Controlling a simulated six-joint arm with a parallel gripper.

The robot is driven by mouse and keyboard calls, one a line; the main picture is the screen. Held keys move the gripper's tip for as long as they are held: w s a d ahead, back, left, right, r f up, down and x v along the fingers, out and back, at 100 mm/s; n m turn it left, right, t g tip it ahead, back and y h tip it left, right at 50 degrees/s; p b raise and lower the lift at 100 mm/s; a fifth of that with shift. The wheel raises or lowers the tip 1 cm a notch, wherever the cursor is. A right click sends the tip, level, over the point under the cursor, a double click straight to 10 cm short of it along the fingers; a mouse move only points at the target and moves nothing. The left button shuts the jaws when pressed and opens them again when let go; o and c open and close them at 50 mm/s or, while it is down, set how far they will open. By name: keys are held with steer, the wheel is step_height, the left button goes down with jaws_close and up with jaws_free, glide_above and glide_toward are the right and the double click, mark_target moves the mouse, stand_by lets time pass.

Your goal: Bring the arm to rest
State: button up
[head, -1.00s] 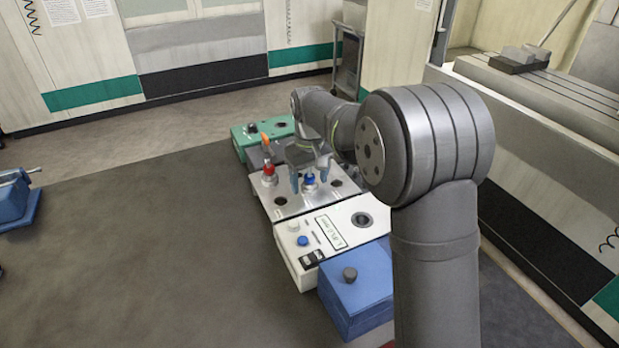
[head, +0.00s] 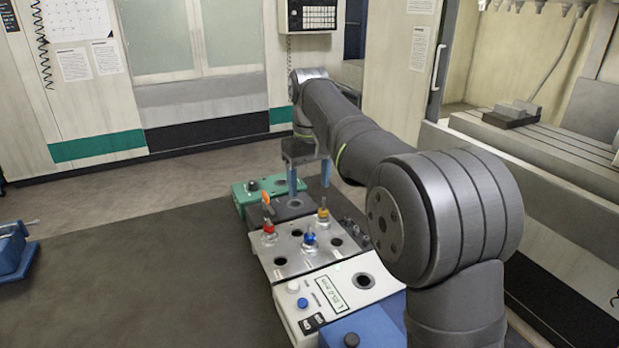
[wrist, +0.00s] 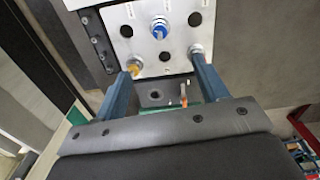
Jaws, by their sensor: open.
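My gripper (head: 309,178) is open and empty, raised above the far end of the row of mould bases. Its two blue fingers hang apart. The silver plate (head: 279,262) below holds a red-topped piece (head: 269,229), a blue-topped piece (head: 310,238) and a yellow-topped piece (head: 323,214), all upright. The wrist view shows the blue-topped piece (wrist: 159,28) beyond the fingers and the yellow-topped piece (wrist: 134,67) beside the left finger. The red-topped piece is hidden there. My gripper (wrist: 160,70) has nothing between its fingers.
A green box (head: 240,193) stands at the far end, with an orange-topped item (head: 266,198) near it. A white box (head: 325,300) and a blue box (head: 375,326) stand nearer. A blue vise (head: 12,248) is at far left. Floor left of the row is clear.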

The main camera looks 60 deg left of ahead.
mark_target(310, 235)
steer(key=shift+r, duration=0.35)
stand_by(0.4)
step_height(310, 235, down, 17)
steer(key=shift+f, duration=0.2)
steer(key=shift+r, duration=0.4)
stand_by(0.3)
